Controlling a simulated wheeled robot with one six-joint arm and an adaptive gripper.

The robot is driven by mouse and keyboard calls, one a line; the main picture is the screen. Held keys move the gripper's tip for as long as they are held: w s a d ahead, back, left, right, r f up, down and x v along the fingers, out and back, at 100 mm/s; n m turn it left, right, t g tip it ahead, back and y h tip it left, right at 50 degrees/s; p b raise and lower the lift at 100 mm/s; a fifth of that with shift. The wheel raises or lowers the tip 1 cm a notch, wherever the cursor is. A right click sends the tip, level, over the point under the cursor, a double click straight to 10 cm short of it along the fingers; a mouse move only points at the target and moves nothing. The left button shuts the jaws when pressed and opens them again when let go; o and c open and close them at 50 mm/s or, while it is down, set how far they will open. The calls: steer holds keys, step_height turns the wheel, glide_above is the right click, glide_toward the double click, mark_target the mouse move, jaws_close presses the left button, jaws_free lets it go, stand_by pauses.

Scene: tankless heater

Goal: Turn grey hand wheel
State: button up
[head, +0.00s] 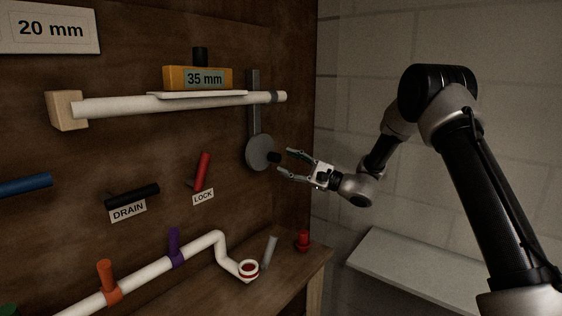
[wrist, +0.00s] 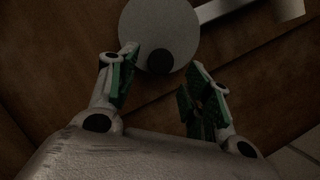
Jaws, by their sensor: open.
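The grey hand wheel (head: 259,153) is a round disc on the brown wooden panel, with a dark knob (head: 274,157) standing out from its face. A grey bar runs up from it behind the white pipe. In the wrist view the wheel (wrist: 158,27) is at the top, with its dark knob (wrist: 160,61) near the lower rim. My gripper (head: 283,166) is open, its fingers pointing left at the knob. In the wrist view the gripper (wrist: 160,75) has one finger on each side of the knob, with gaps visible. Contact cannot be told.
A white pipe (head: 190,103) with an orange 35 mm gauge (head: 198,78) runs above. A red LOCK lever (head: 202,172) and black DRAIN lever (head: 132,196) are left. Below are a bent white pipe (head: 205,242), a grey cylinder (head: 270,250) and a red item (head: 303,240) on the ledge.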

steer(key=v, duration=0.8)
steer(key=shift+d, duration=0.2)
steer(key=s+f+g+h, duration=0.2)
steer(key=s+f+g, duration=0.25)
steer(key=f, duration=0.25)
steer(key=s+d+f+n+g+h, duration=0.1)
steer(key=s+d+n+g+h, duration=0.15)
steer(key=s, duration=0.55)
steer(key=s+d+f+n+g+h, duration=0.2)
steer(key=s+d+g+h, duration=0.15)
steer(key=s, duration=0.55)
steer(key=s+d+r+n+t+h, duration=0.1)
steer(key=s+d+r+n+h, duration=0.2)
steer(key=s+d+h, duration=0.4)
steer(key=s+d+r+n+t+h, duration=0.15)
steer(key=s+d+r, duration=0.3)
steer(key=d, duration=0.45)
steer(key=s+d+r+n+t+h, duration=0.3)
steer(key=s+d+r+t, duration=0.1)
steer(key=s+r, duration=0.3)
steer(key=shift+d+r+t, duration=0.3)
steer(key=shift+r+t, duration=0.1)
steer(key=shift+r, duration=0.25)
